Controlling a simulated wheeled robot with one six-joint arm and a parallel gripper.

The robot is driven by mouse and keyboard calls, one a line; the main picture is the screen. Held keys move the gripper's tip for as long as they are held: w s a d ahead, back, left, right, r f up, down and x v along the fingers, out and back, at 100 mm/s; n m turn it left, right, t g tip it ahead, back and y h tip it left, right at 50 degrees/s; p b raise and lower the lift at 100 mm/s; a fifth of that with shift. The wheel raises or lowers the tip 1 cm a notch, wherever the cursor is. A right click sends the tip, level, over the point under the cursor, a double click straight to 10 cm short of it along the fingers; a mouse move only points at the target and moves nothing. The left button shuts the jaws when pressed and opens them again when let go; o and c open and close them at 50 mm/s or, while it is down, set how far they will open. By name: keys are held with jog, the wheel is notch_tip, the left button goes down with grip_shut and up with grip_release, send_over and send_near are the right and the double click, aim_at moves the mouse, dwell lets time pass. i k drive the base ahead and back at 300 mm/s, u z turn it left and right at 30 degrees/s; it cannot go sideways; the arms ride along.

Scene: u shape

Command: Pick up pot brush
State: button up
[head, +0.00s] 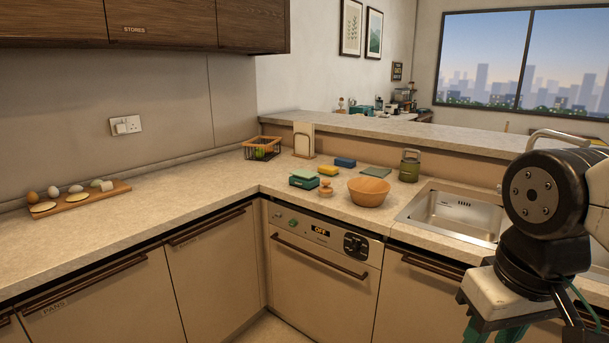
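A small round wooden item with a knob on top (326,188), which looks like the pot brush, stands on the counter near its front edge, left of a wooden bowl (369,191). It is small in the view and its bristles cannot be made out. My gripper (492,334) is at the bottom right, low in front of the sink cabinets and well away from the brush. Its teal fingers are cut off by the lower picture edge, so their opening and anything between them are hidden.
A green scale-like box (304,179) is left of the brush; yellow (328,170) and blue (345,162) sponges lie behind. A green canister (409,166) and the sink (458,211) are to the right. The left counter has free room before the egg board (78,197).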

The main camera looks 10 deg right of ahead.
aim_at(325, 192)
jog(key=u, duration=0.45)
jog(key=i, duration=0.8)
jog(key=u, duration=0.6)
jog(key=i, duration=1)
jog(key=z, duration=0.45)
jog(key=i, duration=0.85)
jog(key=z, duration=0.45)
